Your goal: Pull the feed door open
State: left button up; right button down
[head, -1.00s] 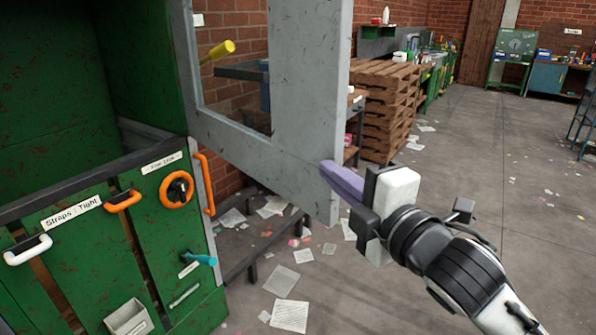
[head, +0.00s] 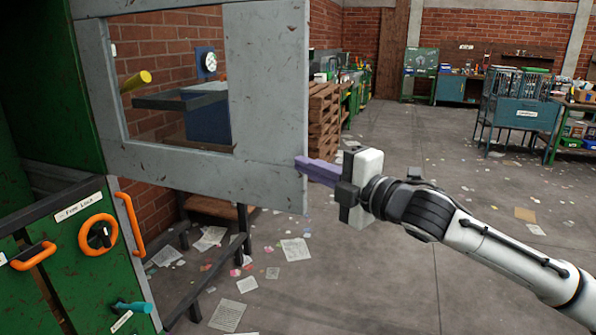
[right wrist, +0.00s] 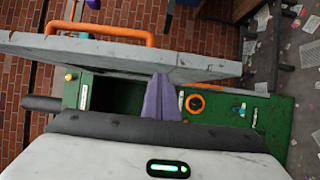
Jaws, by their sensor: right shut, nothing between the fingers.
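The feed door (head: 268,110) is a scuffed grey frame with a window opening, standing swung out from the green machine (head: 75,245). My right gripper (head: 300,164) has purple fingers, closed together and empty. Its tips are at the door's lower free edge, on the face toward me; contact is hard to tell. In the right wrist view the shut fingers (right wrist: 162,100) point at the grey door (right wrist: 130,58), and an orange bar handle (right wrist: 110,32) shows beyond the door's edge. My left gripper is out of view.
The machine front carries an orange ring knob (head: 98,234), an orange upright handle (head: 130,223) and a teal lever (head: 132,308). Stacked pallets (head: 323,120) stand behind the door. Papers litter the open floor (head: 410,285). A blue cart (head: 520,110) stands at far right.

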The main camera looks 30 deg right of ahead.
jog(key=a+b+v, duration=0.1)
jog(key=v, duration=1)
jog(key=shift+s, duration=0.4)
dwell(0.3)
jog(key=shift+a, duration=0.1)
